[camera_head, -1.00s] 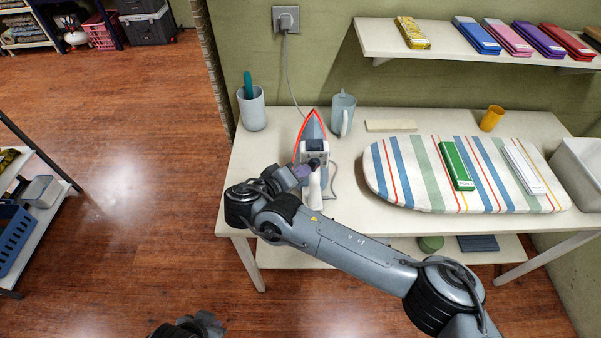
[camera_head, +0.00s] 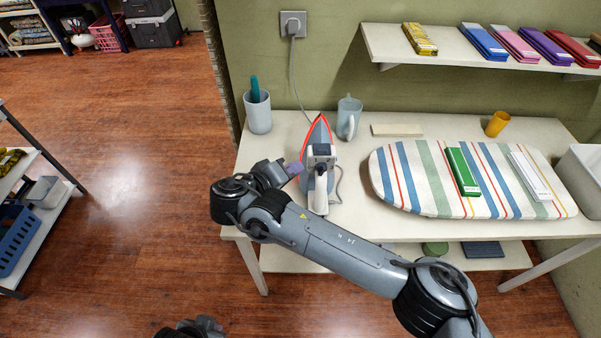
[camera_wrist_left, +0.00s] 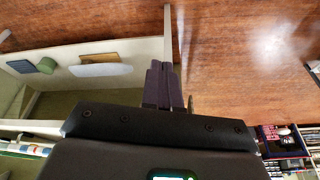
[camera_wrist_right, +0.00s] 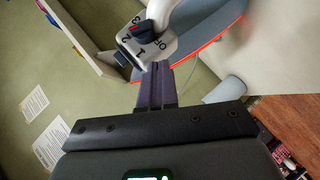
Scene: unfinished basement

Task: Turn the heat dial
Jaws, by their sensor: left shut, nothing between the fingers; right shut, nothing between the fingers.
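The iron (camera_head: 318,165) stands on the table, with a red rim around its grey soleplate and a white body. The heat dial (camera_wrist_right: 142,27) is a dark knob with a red mark on a white face with black figures, clear in the right wrist view; in the head view it is small (camera_head: 321,169). My right gripper (camera_head: 296,169) is shut and empty just left of the iron. In the right wrist view its fingertips (camera_wrist_right: 158,66) lie close below the dial face; I cannot tell whether they touch. My left gripper (camera_wrist_left: 160,68) is shut and empty over the floor.
A striped ironing board (camera_head: 410,185) lies on the table (camera_head: 275,200) to the right, with a green box (camera_head: 462,172) on it. A grey mug (camera_head: 348,118) and a pen cup (camera_head: 258,112) stand behind. The iron's cord (camera_head: 294,75) runs to a wall socket (camera_head: 293,24).

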